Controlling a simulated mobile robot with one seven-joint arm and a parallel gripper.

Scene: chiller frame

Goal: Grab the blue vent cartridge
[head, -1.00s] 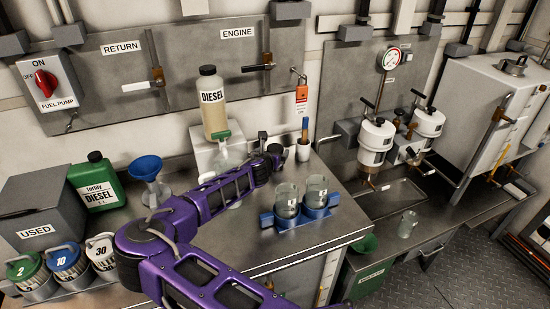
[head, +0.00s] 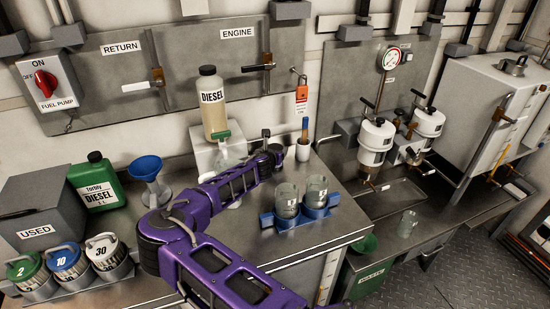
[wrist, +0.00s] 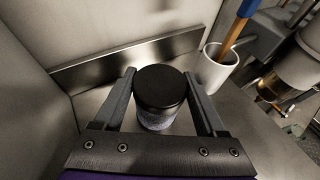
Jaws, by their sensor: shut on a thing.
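In the wrist view a short upright cylinder with a black cap (wrist: 160,88) stands between the two fingers of my gripper (wrist: 159,76). Its body below the cap is speckled bluish-grey, and I take it to be the blue vent cartridge. My gripper is shut on it, with one finger at each side. In the head view my gripper (head: 270,148) is at the back of the steel bench, and the cartridge is too small and covered there to make out clearly.
A white cup (head: 303,150) with a brush stands close right of my gripper. The diesel bottle (head: 213,105) stands on a white box at left. Two glass jars in a blue holder (head: 300,217) sit in front. The wall panel is close behind.

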